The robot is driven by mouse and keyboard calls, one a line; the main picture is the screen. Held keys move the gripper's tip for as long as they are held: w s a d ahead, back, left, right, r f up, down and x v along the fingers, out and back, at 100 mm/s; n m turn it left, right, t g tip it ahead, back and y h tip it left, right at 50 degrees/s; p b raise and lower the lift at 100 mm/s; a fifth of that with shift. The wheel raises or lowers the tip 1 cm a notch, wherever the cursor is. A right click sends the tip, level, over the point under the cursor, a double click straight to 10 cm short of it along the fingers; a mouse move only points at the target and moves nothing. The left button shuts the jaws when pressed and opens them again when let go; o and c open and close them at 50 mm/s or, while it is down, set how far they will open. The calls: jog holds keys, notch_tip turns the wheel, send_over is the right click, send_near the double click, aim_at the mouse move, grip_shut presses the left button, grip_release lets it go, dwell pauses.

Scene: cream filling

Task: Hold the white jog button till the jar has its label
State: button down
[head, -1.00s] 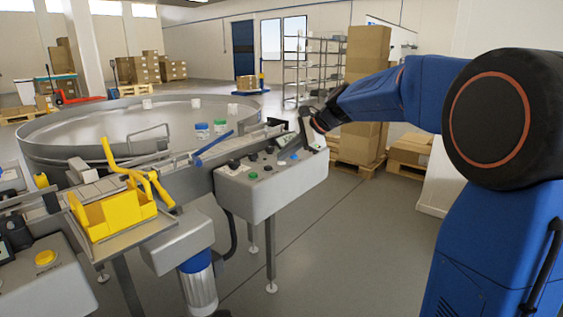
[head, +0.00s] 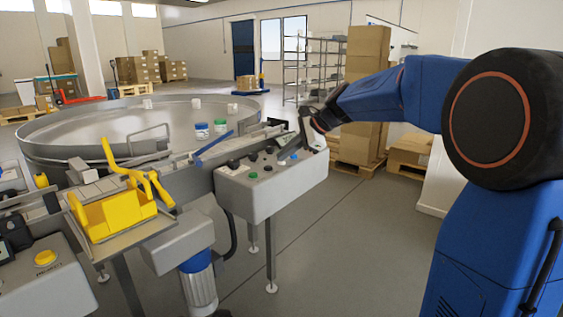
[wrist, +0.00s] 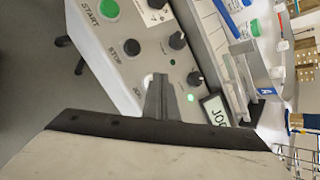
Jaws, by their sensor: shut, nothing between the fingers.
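The white jog button (wrist: 148,80) shows at the left side of my fingertips in the wrist view, beside the JOG lettering; my fingers partly hide it. My gripper (wrist: 160,80) is shut and empty, its tips at the button; I cannot tell whether they press it. In the head view my gripper (head: 304,130) is over the right end of the grey control box (head: 262,200). A jar with a blue lid (head: 202,130) and one with a green lid (head: 220,126) stand by the conveyor. I cannot make out a label on either.
The panel also has a green START button (wrist: 108,9), a black STOP button (wrist: 131,47), dark knobs (wrist: 178,40) and a lit green lamp (wrist: 190,98). A round table (head: 100,125) and yellow bracket (head: 118,212) stand left.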

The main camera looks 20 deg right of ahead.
aim_at(285, 164)
jog(key=shift+r, duration=0.9)
jog(key=shift+r, duration=2.5)
